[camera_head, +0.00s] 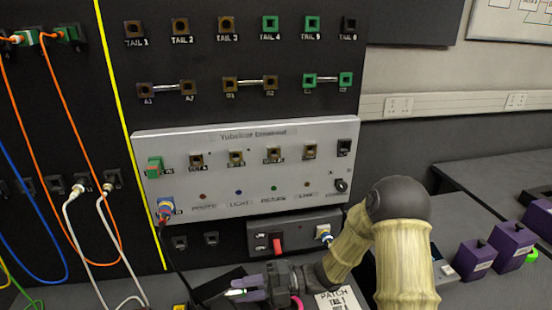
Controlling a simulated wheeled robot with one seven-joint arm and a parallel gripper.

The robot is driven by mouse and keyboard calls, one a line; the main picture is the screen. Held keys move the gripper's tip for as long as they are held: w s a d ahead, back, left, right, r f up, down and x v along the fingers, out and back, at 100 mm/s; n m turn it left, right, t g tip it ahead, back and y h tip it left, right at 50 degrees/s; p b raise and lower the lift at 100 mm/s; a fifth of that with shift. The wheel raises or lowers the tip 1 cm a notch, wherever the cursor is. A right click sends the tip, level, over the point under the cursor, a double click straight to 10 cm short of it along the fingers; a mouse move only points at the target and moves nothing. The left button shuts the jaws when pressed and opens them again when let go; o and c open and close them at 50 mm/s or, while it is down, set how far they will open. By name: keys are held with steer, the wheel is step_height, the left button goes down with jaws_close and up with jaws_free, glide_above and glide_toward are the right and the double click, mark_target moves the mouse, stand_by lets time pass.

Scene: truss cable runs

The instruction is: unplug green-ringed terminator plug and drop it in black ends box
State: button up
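My gripper (240,290) is low in the picture, over the bench in front of the silver breakout panel (240,180). Its purple fingers point left. A small pale and green bit shows at the fingertips; I cannot tell whether it is a held plug or whether the fingers are shut. A green block with a reddish face (155,169) sits at the panel's upper left; I cannot tell if it is the green-ringed terminator plug. A dark angular shape (218,286) lies left of the gripper, perhaps the black ends box, partly hidden by the gripper.
A blue plug (166,206) with a black cable is in the panel's lower left. A small black unit (290,238) with a red switch stands below. Orange, blue and white cables hang at left. Purple boxes (510,240) stand on the right bench. My arm covers the lower middle right.

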steer(key=shift+o, duration=1.4)
steer(key=shift+d, duration=0.15)
steer(key=b+v, duration=0.1)
steer(key=v, duration=1.6)
steer(key=shift+w+b, duration=0.15)
steer(key=shift+b, duration=0.2)
